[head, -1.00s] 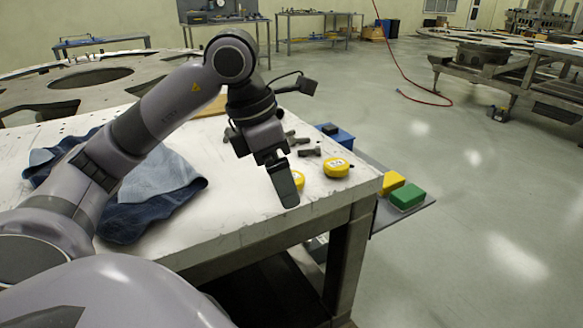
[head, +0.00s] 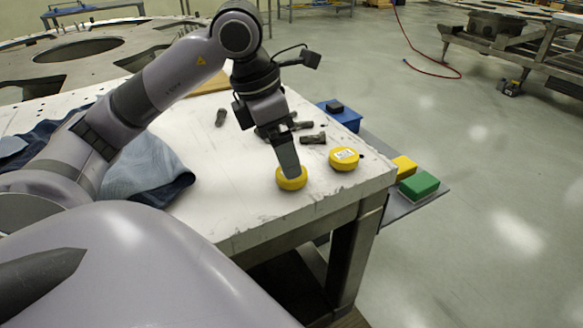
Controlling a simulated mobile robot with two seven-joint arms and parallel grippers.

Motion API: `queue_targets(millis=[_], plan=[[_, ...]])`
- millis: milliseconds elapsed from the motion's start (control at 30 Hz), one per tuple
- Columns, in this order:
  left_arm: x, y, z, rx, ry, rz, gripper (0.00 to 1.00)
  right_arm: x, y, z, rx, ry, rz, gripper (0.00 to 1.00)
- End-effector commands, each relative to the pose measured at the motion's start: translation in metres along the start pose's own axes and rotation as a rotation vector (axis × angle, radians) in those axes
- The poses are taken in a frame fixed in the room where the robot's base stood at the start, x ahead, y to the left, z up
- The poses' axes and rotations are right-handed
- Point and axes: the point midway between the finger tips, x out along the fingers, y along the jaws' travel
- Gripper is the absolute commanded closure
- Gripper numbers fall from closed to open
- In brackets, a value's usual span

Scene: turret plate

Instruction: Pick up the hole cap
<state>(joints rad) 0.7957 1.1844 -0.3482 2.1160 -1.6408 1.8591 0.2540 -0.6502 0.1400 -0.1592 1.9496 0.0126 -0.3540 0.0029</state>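Two round yellow caps are on the white worktable (head: 235,215) near its right corner. One yellow cap (head: 292,186) is directly at the tip of my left gripper (head: 289,172), whose fingers point down and partly cover it. The other yellow cap (head: 344,159), with a pale label on top, sits a little to the right, clear of the gripper. The fingers are seen edge-on, overlapping, so their opening and any contact with the cap cannot be told. My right gripper is out of view.
Dark metal bolts (head: 313,139) lie behind the caps. A blue cloth (head: 150,175) covers the table's left part. A blue box (head: 341,117), a yellow block (head: 404,167) and a green block (head: 418,185) stand on a lower shelf beyond the right edge.

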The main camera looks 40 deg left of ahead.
Motion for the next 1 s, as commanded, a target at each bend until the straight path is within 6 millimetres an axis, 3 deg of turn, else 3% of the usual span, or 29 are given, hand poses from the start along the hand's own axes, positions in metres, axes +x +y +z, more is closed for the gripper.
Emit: queue_targets(millis=[300,567,600,767,800,1000], plan=[[0.042,-0.004,0.001,0.001,0.002,-0.003,0.10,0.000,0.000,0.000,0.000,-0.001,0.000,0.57],[0.045,-0.003,0.002,0.001,0.000,0.000,0.10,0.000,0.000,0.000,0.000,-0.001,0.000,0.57],[0.045,-0.003,0.002,0.001,0.000,0.000,0.13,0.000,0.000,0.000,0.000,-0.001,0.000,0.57],[0.045,-0.003,0.002,0.001,0.000,-0.001,0.65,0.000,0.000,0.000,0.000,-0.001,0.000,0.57],[0.045,-0.003,0.002,0.001,0.000,-0.001,0.70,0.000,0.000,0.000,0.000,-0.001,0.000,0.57],[0.044,-0.003,0.002,0.001,-0.001,0.000,0.70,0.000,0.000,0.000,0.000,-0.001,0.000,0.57]])
